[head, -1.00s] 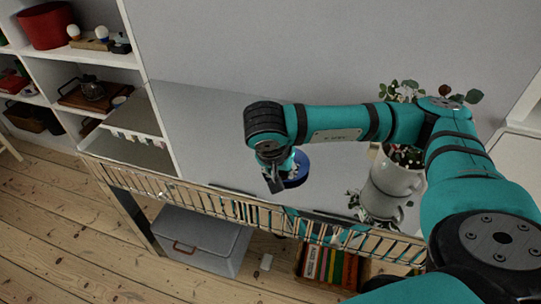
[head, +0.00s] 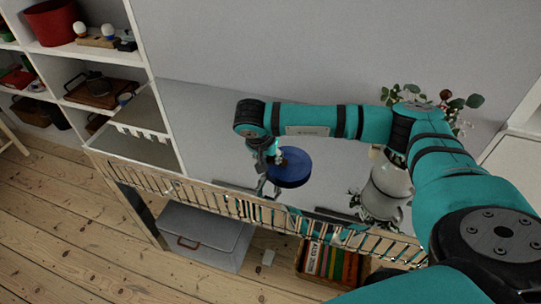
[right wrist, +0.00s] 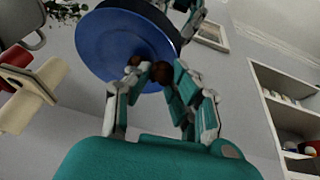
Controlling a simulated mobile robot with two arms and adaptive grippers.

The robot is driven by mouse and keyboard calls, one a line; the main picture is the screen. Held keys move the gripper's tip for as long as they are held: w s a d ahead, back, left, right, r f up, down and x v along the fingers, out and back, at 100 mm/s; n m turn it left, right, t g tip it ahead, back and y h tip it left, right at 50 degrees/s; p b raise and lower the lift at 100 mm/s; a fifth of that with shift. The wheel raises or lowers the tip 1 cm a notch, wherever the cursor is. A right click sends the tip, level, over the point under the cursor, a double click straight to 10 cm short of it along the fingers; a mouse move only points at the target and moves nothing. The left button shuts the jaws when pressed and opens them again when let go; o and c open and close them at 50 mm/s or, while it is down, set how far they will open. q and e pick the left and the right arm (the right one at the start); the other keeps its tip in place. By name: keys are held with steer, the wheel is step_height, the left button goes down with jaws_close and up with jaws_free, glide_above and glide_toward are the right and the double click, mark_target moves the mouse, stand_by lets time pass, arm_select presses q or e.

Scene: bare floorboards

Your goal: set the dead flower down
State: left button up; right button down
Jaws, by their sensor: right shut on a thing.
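My right gripper (head: 266,172) is low over the grey shelf top, at the left edge of a round blue dish (head: 291,172). In the right wrist view its fingers (right wrist: 150,82) are closed around a small brown thing, which I take to be the dead flower (right wrist: 160,72). The blue dish (right wrist: 100,45) fills the area right behind the fingertips. I cannot tell whether the flower touches the dish. Most of the flower is hidden by the fingers.
A pale vase (head: 390,178) with flowers and leaves stands to the right, partly behind my arm. A slatted rail (head: 215,197) runs along the shelf top's front edge. The grey top (head: 205,130) left of the gripper is clear. Open shelves (head: 100,62) stand at left.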

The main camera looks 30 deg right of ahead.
steer(key=shift+f+b, duration=0.45)
steer(key=shift+b, duration=0.05)
steer(key=c, duration=1.2)
jaws_free()
steer(key=shift+r, duration=0.1)
steer(key=shift+r+p, duration=0.25)
steer(key=shift+p, duration=0.1)
steer(key=b+v, duration=0.1)
steer(key=v, duration=1.1)
steer(key=shift+r, duration=0.2)
